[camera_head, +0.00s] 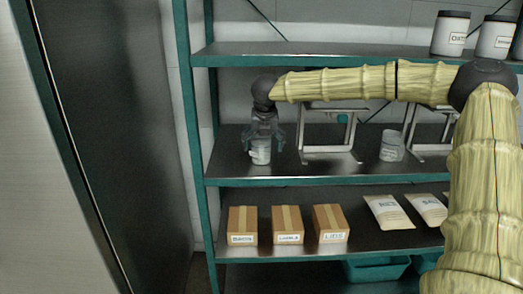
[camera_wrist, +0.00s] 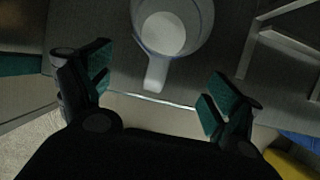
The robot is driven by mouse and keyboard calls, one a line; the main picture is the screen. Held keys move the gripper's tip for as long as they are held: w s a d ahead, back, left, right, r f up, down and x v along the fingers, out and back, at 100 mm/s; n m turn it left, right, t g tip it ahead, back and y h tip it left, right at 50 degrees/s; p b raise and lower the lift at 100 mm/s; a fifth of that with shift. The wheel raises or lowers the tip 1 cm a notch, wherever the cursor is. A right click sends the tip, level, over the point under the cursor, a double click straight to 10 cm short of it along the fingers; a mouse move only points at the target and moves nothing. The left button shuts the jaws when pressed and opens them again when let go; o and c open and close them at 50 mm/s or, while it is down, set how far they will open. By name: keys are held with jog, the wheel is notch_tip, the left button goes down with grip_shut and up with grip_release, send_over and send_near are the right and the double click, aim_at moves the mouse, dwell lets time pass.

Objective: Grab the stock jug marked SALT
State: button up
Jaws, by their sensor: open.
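A clear jug (camera_head: 261,151) with a white label stands on the middle shelf at the left; the label is too small to read. In the wrist view a clear jug (camera_wrist: 172,25) with a pale bottom shows from above, its handle (camera_wrist: 156,75) pointing toward my gripper. My gripper (camera_head: 263,138) hangs over and around the jug on the shelf. In the wrist view my gripper (camera_wrist: 158,88) is open, with one finger on each side of the handle and clear of it. A second clear jug (camera_head: 391,146) with a label stands further right on the same shelf.
A grey metal stand (camera_head: 328,135) is just right of the jug, and another stand is further right. The upper shelf (camera_head: 330,57) runs above my arm. Boxes (camera_head: 288,225) and bags (camera_head: 388,211) fill the lower shelf. A teal post (camera_head: 190,110) is at left.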

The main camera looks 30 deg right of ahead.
aim_at(262, 138)
jog(key=shift+w+d+f+p, duration=0.2)
jog(key=shift+w+d+f, duration=0.25)
jog(key=shift+w+f, duration=0.4)
jog(key=shift+w+d+f+p, duration=0.2)
jog(key=shift+w+d+f, duration=0.3)
jog(key=shift+w+f, duration=0.35)
jog(key=shift+w+d+f+p, duration=0.2)
jog(key=shift+w+d+f, duration=0.35)
jog(key=shift+w, duration=0.45)
jog(key=shift+a+f, duration=0.1)
jog(key=c, duration=1.1)
